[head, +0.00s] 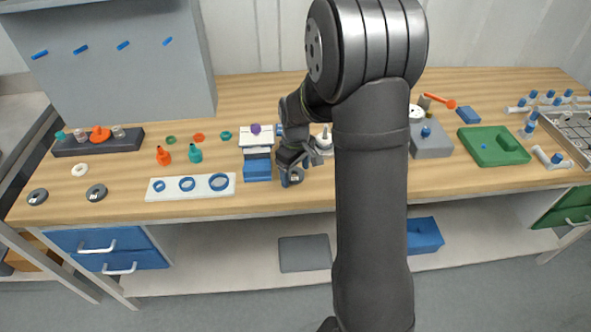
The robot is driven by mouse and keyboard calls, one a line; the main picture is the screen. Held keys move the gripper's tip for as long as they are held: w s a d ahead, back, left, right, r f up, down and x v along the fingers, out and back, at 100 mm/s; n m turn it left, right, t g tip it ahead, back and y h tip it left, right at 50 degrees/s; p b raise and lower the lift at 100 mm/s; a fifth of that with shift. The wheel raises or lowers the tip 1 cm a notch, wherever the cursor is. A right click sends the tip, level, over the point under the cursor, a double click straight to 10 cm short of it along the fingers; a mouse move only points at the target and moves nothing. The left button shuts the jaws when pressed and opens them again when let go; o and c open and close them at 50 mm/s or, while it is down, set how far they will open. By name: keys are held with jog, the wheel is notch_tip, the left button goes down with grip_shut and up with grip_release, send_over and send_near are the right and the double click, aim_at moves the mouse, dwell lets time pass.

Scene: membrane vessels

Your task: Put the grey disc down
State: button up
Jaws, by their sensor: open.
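A grey disc (296,176) with a central hole is right at my gripper (291,172), near the middle of the wooden bench. It appears to lie flat on the bench top, partly hidden by the fingers. My gripper is open, low over the bench, with a finger close to the disc's left edge. I cannot tell whether the fingers touch it. Two similar dark grey rings, one at the far left (37,197) and one right of it (96,192), lie on the bench.
A blue block and white stage (257,168) stand just left of my gripper. A white plate with blue rings (190,187) lies farther left. A grey block (430,140) and green tray (493,146) are to the right, beyond my arm. The bench's front edge is close.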

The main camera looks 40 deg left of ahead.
jog(key=shift+r, duration=0.15)
notch_tip(320, 180, up, 12)
dwell(0.3)
jog(key=shift+f, duration=4.1)
